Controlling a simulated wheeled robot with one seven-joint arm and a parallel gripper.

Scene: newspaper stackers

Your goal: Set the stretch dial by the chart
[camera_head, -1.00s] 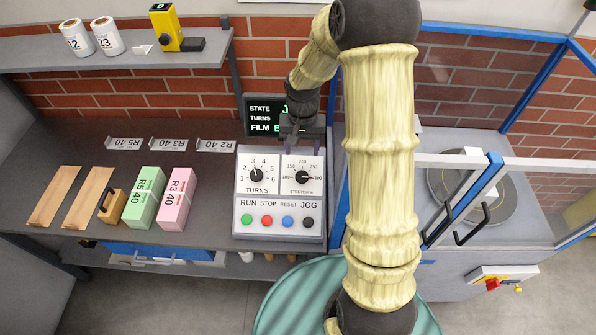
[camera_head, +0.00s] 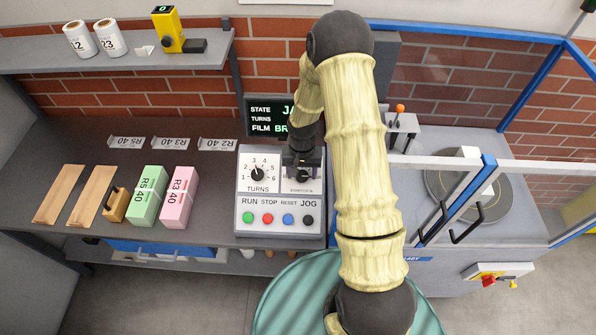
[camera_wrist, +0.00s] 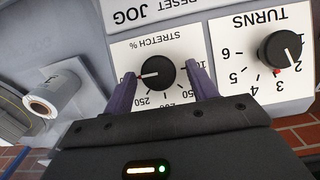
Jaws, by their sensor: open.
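The stretch dial (camera_wrist: 157,73) is a black knob on a white face in the wrist view, where its lettering appears upside down. In the head view my gripper (camera_head: 303,160) covers most of the stretch dial on the control panel (camera_head: 280,228). No chart can be read; a white board (camera_head: 285,1) is cut off at the top edge.
Run, stop, reset and jog buttons line the panel front. A screen (camera_head: 262,105) stands behind, partly covered by my arm. Green (camera_head: 149,196) and pink (camera_head: 179,197) blocks stand left.

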